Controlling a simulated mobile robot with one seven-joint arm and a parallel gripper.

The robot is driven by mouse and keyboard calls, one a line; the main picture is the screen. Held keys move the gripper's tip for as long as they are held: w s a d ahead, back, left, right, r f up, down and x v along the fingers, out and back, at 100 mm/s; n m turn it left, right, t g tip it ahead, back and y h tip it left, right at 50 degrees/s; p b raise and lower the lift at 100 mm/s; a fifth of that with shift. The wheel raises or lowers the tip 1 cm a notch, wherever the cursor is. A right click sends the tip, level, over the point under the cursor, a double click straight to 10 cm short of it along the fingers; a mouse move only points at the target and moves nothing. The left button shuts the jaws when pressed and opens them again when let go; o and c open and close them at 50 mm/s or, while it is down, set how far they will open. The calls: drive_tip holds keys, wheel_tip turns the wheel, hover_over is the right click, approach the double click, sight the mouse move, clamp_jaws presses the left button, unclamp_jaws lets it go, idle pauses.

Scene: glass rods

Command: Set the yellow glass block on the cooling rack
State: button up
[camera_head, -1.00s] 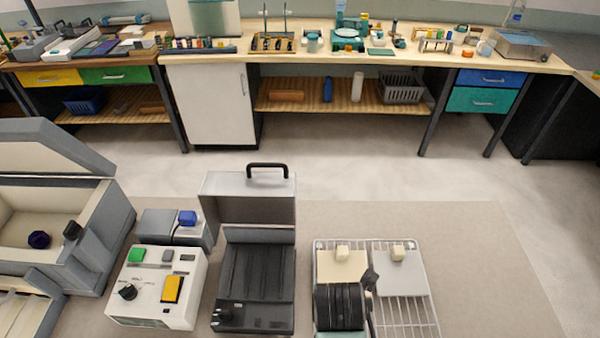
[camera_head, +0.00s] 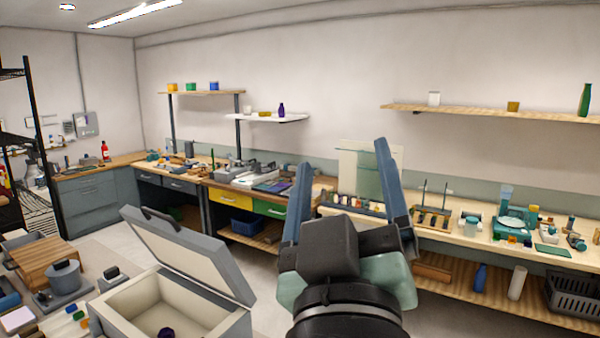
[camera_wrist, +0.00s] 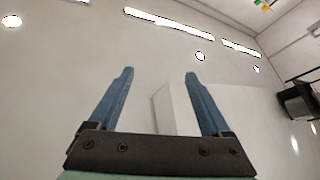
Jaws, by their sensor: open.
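My gripper (camera_head: 343,153) is raised in front of the head camera with its two blue fingers pointing up and spread wide apart. It is open and nothing is between the fingers. In the wrist view my gripper (camera_wrist: 159,72) is also open and empty, facing the ceiling and walls. I cannot pick out the yellow glass block for sure; small yellowish items on the wall shelves are too small to tell. The cooling rack is not in either present view.
An open grey box (camera_head: 125,300) with a raised lid and a dark purple piece inside stands at the front left. A long bench (camera_head: 450,245) with glassware runs along the back right. Wall shelves (camera_head: 490,112) hang above. Pots and a wooden block (camera_head: 50,257) stand at far left.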

drive_tip(key=s+a+r+m+t+y, duration=0.2)
drive_tip(key=s+a+r+m+t, duration=0.1)
drive_tip(key=s+r, duration=0.4)
wheel_tip(320, 180, up, 3)
drive_tip(key=shift+s+a+f+m+t, duration=0.1)
drive_tip(key=shift+s+a+m+t, duration=0.25)
drive_tip(key=shift+a+t, duration=0.35)
drive_tip(key=shift+d, duration=0.15)
